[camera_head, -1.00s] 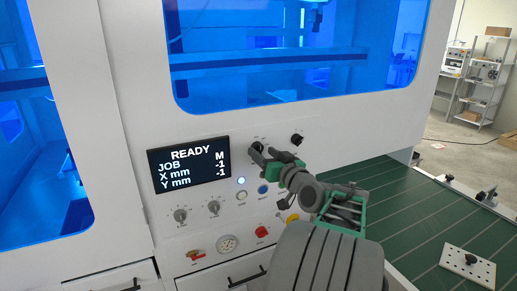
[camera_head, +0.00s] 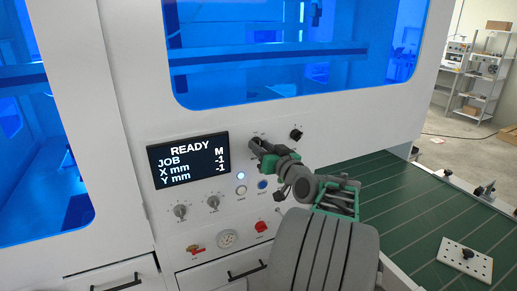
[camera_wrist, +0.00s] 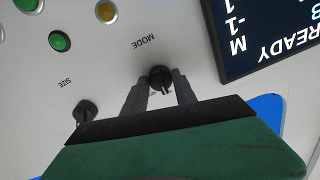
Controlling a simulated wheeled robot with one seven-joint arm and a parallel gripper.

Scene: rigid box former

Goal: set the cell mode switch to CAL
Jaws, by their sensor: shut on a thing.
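The mode switch is a black round knob (camera_wrist: 160,76) under the printed word MODE in the wrist view. My gripper (camera_wrist: 161,84) has one grey finger on each side of this knob and is shut on it. In the head view my gripper (camera_head: 257,147) reaches the panel just right of the display and covers most of the knob. The knob's position marks, including CAL, cannot be read.
A second black knob (camera_wrist: 85,111), labelled SIZE, sits close beside my gripper. The display (camera_head: 188,164) reads READY. Lit and coloured buttons (camera_head: 241,176), two grey knobs (camera_head: 213,204) and a red control (camera_head: 261,226) lie below. A green slatted bed (camera_head: 400,200) extends right.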

